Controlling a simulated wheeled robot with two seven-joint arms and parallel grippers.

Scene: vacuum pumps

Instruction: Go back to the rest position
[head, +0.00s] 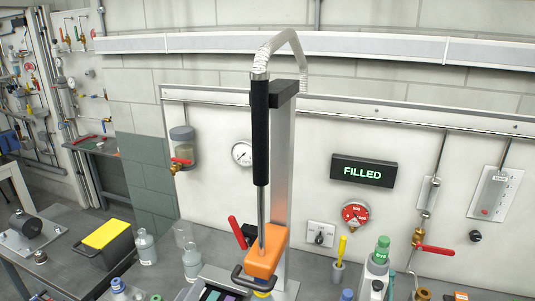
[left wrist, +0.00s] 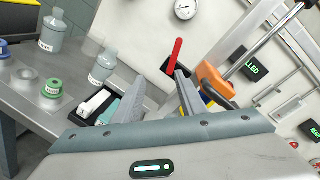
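My left gripper (left wrist: 160,82) shows in the left wrist view with its two grey fingers apart and nothing between them. Its fingertips point toward the bench, close in the picture to a red lever (left wrist: 175,54) and an orange block (left wrist: 214,82). I cannot make the left gripper out clearly in the head view. There the orange block (head: 264,256) is at the foot of an upright metal post, below a black sleeve (head: 260,130) on a rod. The red lever (head: 236,231) leans beside it. My right gripper is in neither view.
Bottles (head: 146,248) and a green-capped container (head: 380,258) stand on the grey bench. A yellow-topped box (head: 107,235) is on the left table. A wall sign (head: 363,171) reads FILLED. A gauge (head: 242,153) and red-handled valve (head: 435,249) are on the panel behind.

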